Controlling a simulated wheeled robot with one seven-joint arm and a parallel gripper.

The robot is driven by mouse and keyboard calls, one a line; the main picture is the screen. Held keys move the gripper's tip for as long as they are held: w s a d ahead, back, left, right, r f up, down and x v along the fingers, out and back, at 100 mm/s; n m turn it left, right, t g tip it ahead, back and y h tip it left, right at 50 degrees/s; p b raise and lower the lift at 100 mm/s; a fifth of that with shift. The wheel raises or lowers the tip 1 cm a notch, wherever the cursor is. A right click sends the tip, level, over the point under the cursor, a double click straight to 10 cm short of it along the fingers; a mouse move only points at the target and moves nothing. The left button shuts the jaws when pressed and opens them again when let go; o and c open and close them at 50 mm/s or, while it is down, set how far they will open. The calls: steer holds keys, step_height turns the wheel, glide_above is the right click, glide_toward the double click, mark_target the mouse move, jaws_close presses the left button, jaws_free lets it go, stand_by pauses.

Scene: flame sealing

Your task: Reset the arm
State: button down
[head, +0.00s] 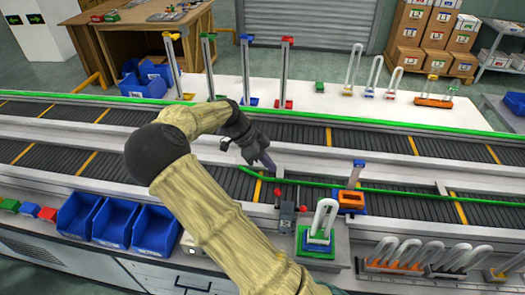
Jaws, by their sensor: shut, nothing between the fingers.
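My one arm reaches up from the bottom of the head view, bends at a dark elbow and comes down over the conveyor. My gripper (266,164) is at its end, above the near conveyor belt (412,207), with its dark fingers shut and nothing held. Close below it, a long green strand (395,193) runs along the belt to the right. A small grey device (287,216) stands on the near ledge below the gripper, apart from it. Part of the belt is hidden behind my arm.
Right of the grey device are a white looped piece on a green-blue base (318,238) and an orange block with a post (350,200). Blue bins (116,220) stand at left. Several white loops (400,252) line the front right. Tall posts (285,75) stand behind the conveyor.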

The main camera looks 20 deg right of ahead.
steer(key=s+n, duration=0.1)
steer(key=s+d+f+n+y, duration=0.1)
steer(key=s+f+n+y, duration=0.1)
steer(key=s, duration=0.1)
steer(key=shift+d+n, duration=0.3)
steer(key=shift+d, duration=0.05)
steer(key=s+a+r+n+t+y, duration=0.2)
steer(key=s+a+n+t, duration=0.1)
steer(key=s+n, duration=0.3)
steer(key=s+a+r+n+t+y, duration=0.2)
steer(key=s+n, duration=0.5)
steer(key=n, duration=0.4)
steer(key=shift+a+r+n+t, duration=0.3)
steer(key=shift+a+r+t, duration=0.2)
steer(key=shift+a+t, duration=0.3)
